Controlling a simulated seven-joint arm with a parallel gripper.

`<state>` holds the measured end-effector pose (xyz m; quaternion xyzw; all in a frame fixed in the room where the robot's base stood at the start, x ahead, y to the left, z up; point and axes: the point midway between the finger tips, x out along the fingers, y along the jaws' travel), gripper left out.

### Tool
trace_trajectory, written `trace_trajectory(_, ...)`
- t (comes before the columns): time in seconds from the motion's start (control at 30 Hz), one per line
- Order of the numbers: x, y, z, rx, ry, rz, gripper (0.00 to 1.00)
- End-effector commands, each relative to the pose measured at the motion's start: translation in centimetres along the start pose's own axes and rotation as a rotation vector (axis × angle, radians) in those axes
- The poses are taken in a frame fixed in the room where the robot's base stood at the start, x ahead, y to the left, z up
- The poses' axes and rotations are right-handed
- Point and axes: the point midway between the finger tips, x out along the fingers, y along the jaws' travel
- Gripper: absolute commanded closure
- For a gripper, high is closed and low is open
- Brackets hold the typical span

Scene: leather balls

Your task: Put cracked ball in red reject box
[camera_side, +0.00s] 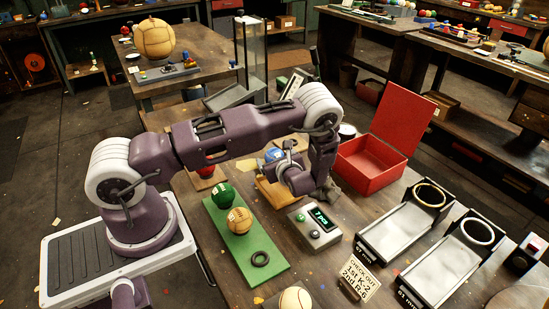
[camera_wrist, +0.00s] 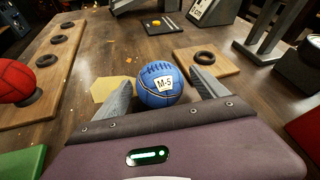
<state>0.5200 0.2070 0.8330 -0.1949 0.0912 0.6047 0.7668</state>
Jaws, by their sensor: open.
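A blue ball (camera_wrist: 160,85) with white label M-5 and dark stitching lies between my gripper's (camera_wrist: 160,93) two spread fingers in the wrist view. A dark curved line crosses its lower half; I cannot tell if it is a crack or a seam. I see no clear finger contact. In the side view the blue ball (camera_side: 273,155) shows partly behind my gripper (camera_side: 300,180), over a wooden board. The red box (camera_side: 366,181) stands to the right of my gripper, with its lid raised. A green ball (camera_side: 222,193) and a tan stitched ball (camera_side: 239,221) sit on a green board.
A grey device with a lit display (camera_side: 318,227) stands in front of my gripper. A sign (camera_side: 357,276) and two metal trays (camera_side: 400,237) are at the right. A pale ball (camera_side: 295,299) is at the front edge. A red ball (camera_wrist: 15,80) is left in the wrist view.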

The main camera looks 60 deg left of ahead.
Motion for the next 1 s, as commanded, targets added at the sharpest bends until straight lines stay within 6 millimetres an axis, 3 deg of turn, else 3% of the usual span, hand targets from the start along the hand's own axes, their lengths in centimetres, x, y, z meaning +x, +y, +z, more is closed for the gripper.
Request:
trace_trajectory(0.1,0.0,0.0,0.0,0.000,0.000,0.000,0.18)
trace_trajectory(0.5,-0.1,0.0,0.1,-0.001,-0.001,0.001,0.94)
trace_trajectory(0.77,-0.3,-0.2,0.7,-0.003,-0.001,0.000,0.94)
trace_trajectory(1.0,-2.4,-1.3,5.7,-0.006,-0.002,-0.001,0.94)
